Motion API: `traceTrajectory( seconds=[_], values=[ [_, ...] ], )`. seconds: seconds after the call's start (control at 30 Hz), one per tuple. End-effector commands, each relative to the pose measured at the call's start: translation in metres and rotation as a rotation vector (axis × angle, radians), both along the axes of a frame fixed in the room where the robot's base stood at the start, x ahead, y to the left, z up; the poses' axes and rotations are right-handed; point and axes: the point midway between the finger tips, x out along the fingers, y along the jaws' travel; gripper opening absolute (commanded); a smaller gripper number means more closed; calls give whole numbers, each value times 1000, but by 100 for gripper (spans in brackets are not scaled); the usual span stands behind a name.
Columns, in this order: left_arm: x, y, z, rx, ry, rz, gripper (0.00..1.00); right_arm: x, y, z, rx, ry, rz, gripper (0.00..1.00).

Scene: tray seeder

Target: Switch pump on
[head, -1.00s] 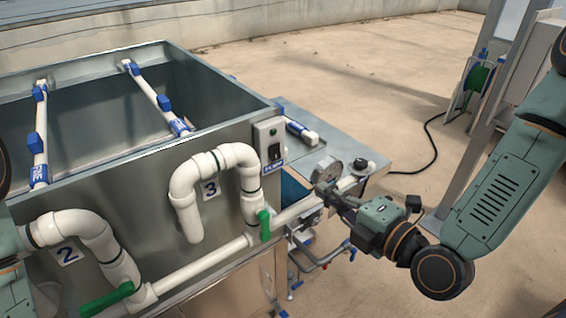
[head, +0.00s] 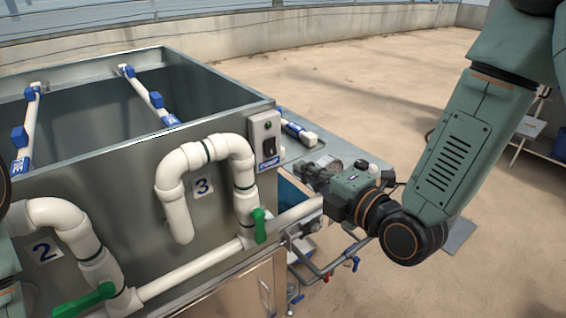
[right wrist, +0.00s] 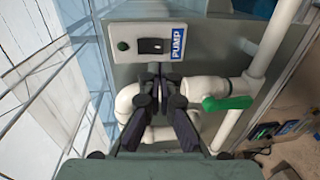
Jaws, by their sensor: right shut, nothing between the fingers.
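The pump switch box (head: 257,128) is a grey plate on the tank's side wall near its right corner, with a black rocker switch (head: 269,148), a green round lamp above it and a blue PUMP label. In the right wrist view the box (right wrist: 190,38) lies straight ahead, with the rocker (right wrist: 151,46) just beyond the fingertips. My right gripper (head: 299,170) is shut and empty, to the right of and slightly below the box, apart from it in the head view. The wrist view shows its closed fingers (right wrist: 154,72); contact cannot be told. My left gripper is out of view.
White pipe bends with green valve handles (head: 259,226) stand out from the tank wall (head: 110,165) below and left of the box. Open floor lies to the right.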

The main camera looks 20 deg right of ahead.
Motion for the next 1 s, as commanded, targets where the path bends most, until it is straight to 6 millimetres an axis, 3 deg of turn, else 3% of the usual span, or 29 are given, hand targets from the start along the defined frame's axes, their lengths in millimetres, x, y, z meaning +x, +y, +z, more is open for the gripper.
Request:
traceTrajectory(
  seconds=[0.6,1.0],
  values=[
    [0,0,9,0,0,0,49,62,24,-7,-1,0,3,0],
    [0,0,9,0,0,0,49,67,25,-8,0,-1,1,0]
  ],
)
